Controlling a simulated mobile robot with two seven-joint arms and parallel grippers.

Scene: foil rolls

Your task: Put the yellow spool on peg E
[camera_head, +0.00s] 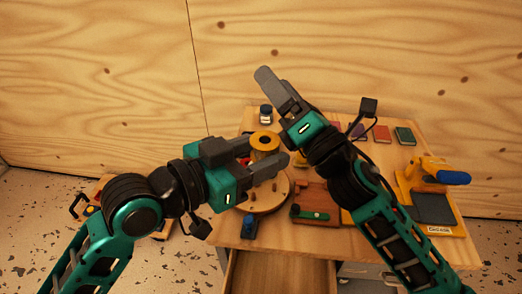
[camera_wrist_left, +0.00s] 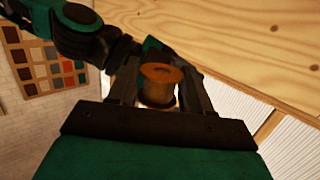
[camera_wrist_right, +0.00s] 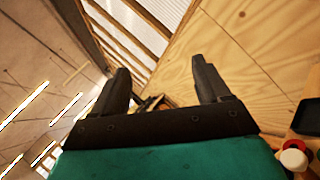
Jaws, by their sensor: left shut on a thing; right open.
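The yellow spool (camera_head: 264,142) is a flanged reel held upright between the fingers of my left gripper (camera_head: 264,155). In the left wrist view the spool (camera_wrist_left: 158,86) looks orange-brown, with its round top flange and centre hole showing, between the two fingers. In the head view it is above the round wooden board (camera_head: 262,204) on the table. My right gripper (camera_head: 275,90) is raised above the table's back, pointing up and left; the right wrist view shows its fingers (camera_wrist_right: 165,85) wide apart and empty. I cannot make out peg E or any peg letters.
The wooden table (camera_head: 340,240) carries a small jar (camera_head: 266,114), several coloured blocks at the back, a brown tray (camera_head: 316,200), a dark blue item (camera_head: 249,227) at the front, and a yellow tool (camera_head: 436,168) at right. A drawer (camera_head: 280,272) stands open in front.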

